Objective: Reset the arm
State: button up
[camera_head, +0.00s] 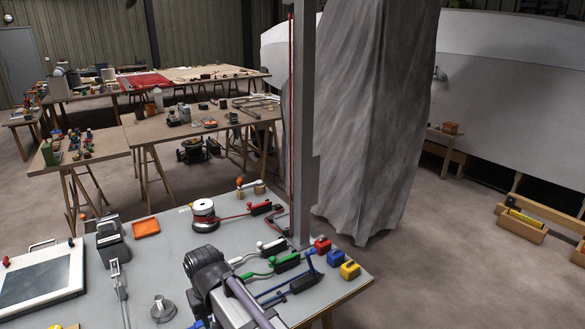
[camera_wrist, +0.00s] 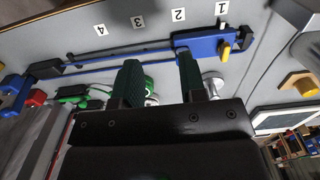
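My gripper (camera_wrist: 158,62) shows in the wrist view as two dark green fingers standing well apart on a black body. Nothing is seen held between them. Beyond the fingertips is a blue slide block (camera_wrist: 203,44) with a yellow knob, at the right end of a dark rail. Number labels 1 to 4 run along the panel above the rail. Whether the fingers touch the block cannot be told. In the head view, my arm rises at the bottom middle over the grey bench (camera_head: 165,263); the fingertips are not clearly seen there.
On the bench are red (camera_head: 322,245), blue (camera_head: 335,258) and yellow (camera_head: 349,270) blocks, green-handled (camera_head: 286,262) and other clamps, a spool (camera_head: 204,215), an orange tray (camera_head: 146,227) and a framed board (camera_head: 40,280). A grey post (camera_head: 303,130) stands at the bench's right side.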

jog(key=s+d+m, duration=0.2)
jog(key=d+m, duration=0.5)
jog(key=d, duration=3.3)
jog(key=shift+d+m, duration=0.2)
jog(key=shift+m, duration=0.1)
jog(key=shift+o, duration=0.2)
